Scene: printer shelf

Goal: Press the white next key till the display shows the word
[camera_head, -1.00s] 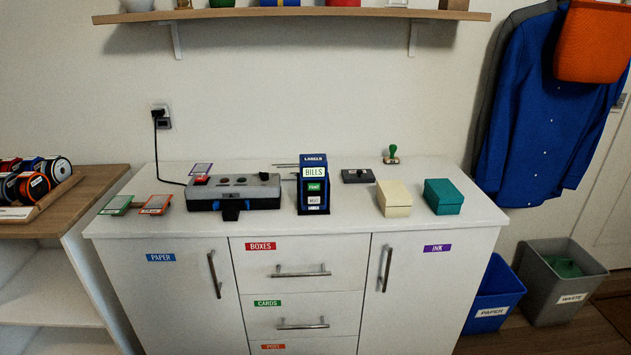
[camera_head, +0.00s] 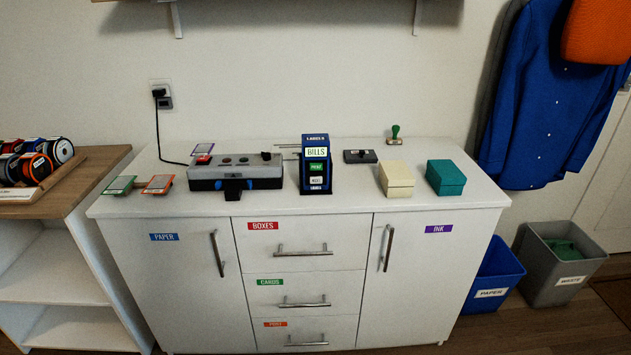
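The blue label printer (camera_head: 316,165) stands upright on the white cabinet top, with "LABELS" on its upper face. Its lit display (camera_head: 316,152) reads "BILLS". Below the display are a green key (camera_head: 317,167) marked "PRINT" and a white key (camera_head: 316,181), whose small lettering seems to read "NEXT". Neither of my grippers shows in the head view, and nothing touches the printer.
A grey device (camera_head: 236,172) stands left of the printer. A dark stamp pad (camera_head: 360,156), a cream box (camera_head: 395,179) and a teal box (camera_head: 445,177) stand to its right. Cards lie at the left end. The front strip of the cabinet top (camera_head: 290,204) is clear.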

